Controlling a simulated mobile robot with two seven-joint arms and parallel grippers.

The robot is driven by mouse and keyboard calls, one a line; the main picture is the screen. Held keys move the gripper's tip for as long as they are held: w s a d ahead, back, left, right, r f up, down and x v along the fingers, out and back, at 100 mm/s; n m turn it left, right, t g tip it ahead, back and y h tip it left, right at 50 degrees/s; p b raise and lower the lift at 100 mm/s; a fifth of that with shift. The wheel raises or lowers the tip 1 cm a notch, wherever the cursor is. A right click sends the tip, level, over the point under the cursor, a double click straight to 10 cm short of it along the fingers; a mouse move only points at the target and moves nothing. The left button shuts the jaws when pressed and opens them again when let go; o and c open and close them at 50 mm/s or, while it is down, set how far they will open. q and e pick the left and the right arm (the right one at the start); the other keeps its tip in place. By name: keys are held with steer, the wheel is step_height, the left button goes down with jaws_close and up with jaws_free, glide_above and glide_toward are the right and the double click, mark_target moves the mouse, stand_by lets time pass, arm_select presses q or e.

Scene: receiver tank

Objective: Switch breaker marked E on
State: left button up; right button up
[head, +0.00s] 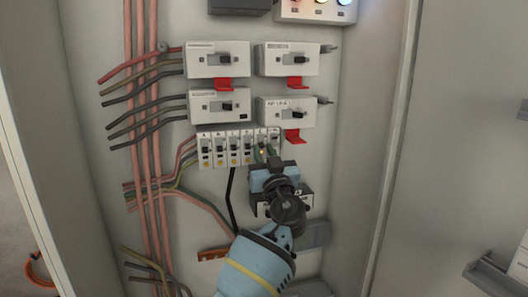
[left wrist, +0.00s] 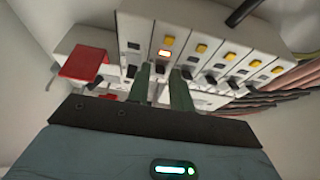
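A row of small white breakers (head: 233,149) sits below the larger switches in the head view. Their letters are too small to read. The second breaker from the right (head: 261,140) has an orange light lit. My left gripper (head: 265,156) is in front of the row's right end. In the left wrist view its two green fingers (left wrist: 160,88) are apart, around the lit breaker's lower part. I cannot tell whether they touch its dark lever. My right gripper is not in view.
Larger white switch boxes (head: 218,60) with red tabs (head: 293,136) stand just above the row. Pink and dark cables (head: 150,150) run along the left. The cabinet's side walls (head: 365,150) enclose the panel.

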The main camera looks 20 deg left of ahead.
arm_select(q)
steer(key=shift+c, duration=0.4)
jaws_close()
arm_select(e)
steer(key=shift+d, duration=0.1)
